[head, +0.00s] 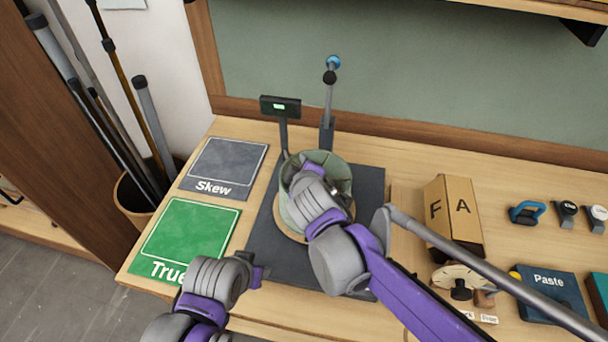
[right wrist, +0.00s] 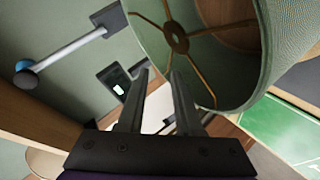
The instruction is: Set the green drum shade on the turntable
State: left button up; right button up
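The green drum shade (head: 345,168) stands upright over the round wooden turntable (head: 287,232) on a dark mat. It looks seated there, but my right arm hides much of the contact. My right gripper (head: 338,186) is at the shade's upper opening, partly hidden by its own wrist. In the right wrist view its two dark fingers (right wrist: 160,70) are apart, with a gap visible between them. The shade (right wrist: 285,40) with its brass spokes is just beyond and right of the fingertips; contact is unclear. My left gripper (head: 258,275) is low, left of the mat's front; its fingers are unclear.
A small display on a post (head: 280,106) and a blue-tipped lever (head: 330,95) stand behind the shade. The Skew pad (head: 225,160) and green True pad (head: 190,230) lie left, bare. A cardboard box (head: 453,215) stands right, near a Paste box (head: 550,295).

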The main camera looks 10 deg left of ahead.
jog(key=v, duration=1)
jog(key=shift+s, duration=0.25)
jog(key=shift+d, duration=0.1)
jog(key=d+f+m+g+h, duration=0.15)
jog(key=d+f+m, duration=0.25)
jog(key=d, duration=0.6)
jog(key=s+d+f+m+g+h, duration=0.1)
jog(key=s+d+f+m, duration=0.2)
jog(key=s+d, duration=0.1)
jog(key=s+d+f+m+g, duration=0.1)
jog(key=s+d+f+m, duration=0.3)
jog(key=d, duration=0.3)
jog(key=s+d+f+m+g+h, duration=0.1)
jog(key=s+d+f+m+g, duration=0.1)
jog(key=s+d+f+m, duration=0.2)
jog(key=shift+s+d+f+h, duration=0.1)
jog(key=shift+s+d+h, duration=0.15)
jog(key=shift+d, duration=0.2)
jog(key=shift+s+d+f+h, duration=0.1)
jog(key=shift+s+d+f, duration=0.1)
jog(key=shift+d, duration=0.25)
